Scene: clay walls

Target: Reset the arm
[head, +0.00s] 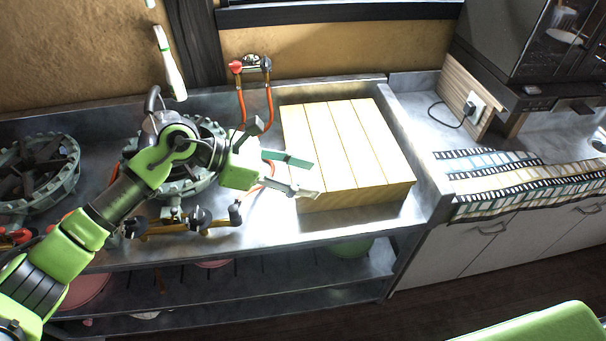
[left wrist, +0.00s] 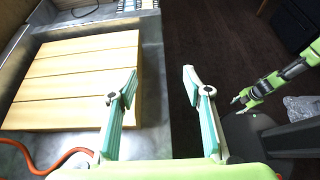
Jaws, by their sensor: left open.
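My left arm comes in from the left over the counter in the head view. Its left gripper (head: 309,178) is open and empty, with its two fingers apart near the front left corner of the slatted wooden board (head: 345,140). In the left wrist view the left gripper (left wrist: 160,78) shows an open gap, with the wooden board (left wrist: 75,80) to the left and dark floor beyond the gap. My right arm shows at the right of the left wrist view, with its small right gripper (left wrist: 240,98) over the floor; its jaws are too small to judge.
Round burner grates (head: 40,172) lie on the grey metal counter (head: 290,228). Red hoses (head: 240,105) run beside the board. A power outlet (head: 474,103) and a film-strip-patterned cloth (head: 520,180) are to the right. Dark floor (left wrist: 200,40) lies open beyond the counter edge.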

